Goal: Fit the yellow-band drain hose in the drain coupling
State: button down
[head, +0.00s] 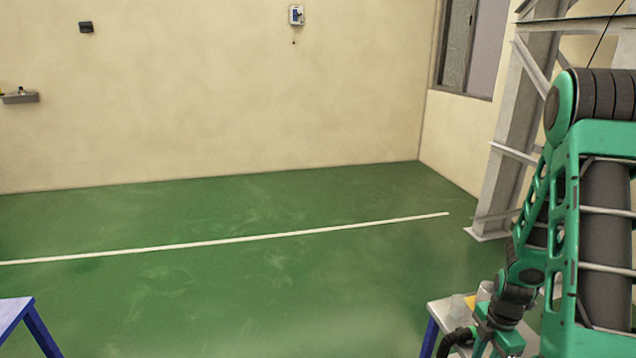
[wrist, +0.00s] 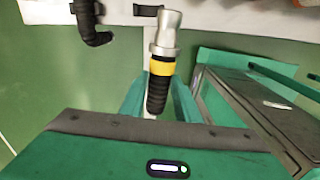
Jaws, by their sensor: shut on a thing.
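The yellow-band drain hose (wrist: 161,66) is in the middle of the wrist view. It has a silver metal end, a yellow band and a black ribbed lower part. My gripper (wrist: 159,92) is shut on the black part, with a green finger on each side. The metal end points up in the picture, close to a pale grey surface. In the head view my gripper (head: 497,345) is at the bottom right, partly cut off by the frame. I cannot make out the drain coupling for sure in either view.
A black bent hose (wrist: 90,22) hangs left of the held hose. A small table (head: 436,312) with blue legs stands by my arm, bearing small items. A blue trestle (head: 14,312) is at the lower left. A grey steel column (head: 513,135) stands behind. The green floor is clear.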

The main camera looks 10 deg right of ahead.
jog(key=w+a+r+m, duration=0.2)
jog(key=w+a+m, duration=0.6)
jog(key=a+m, duration=0.1)
jog(key=w+a+r+m, duration=0.3)
jog(key=w+a+m, duration=0.5)
jog(key=a, duration=0.3)
jog(key=shift+w+a+m, duration=0.35)
jog(key=shift+w+m, duration=0.05)
jog(key=shift+w, duration=0.25)
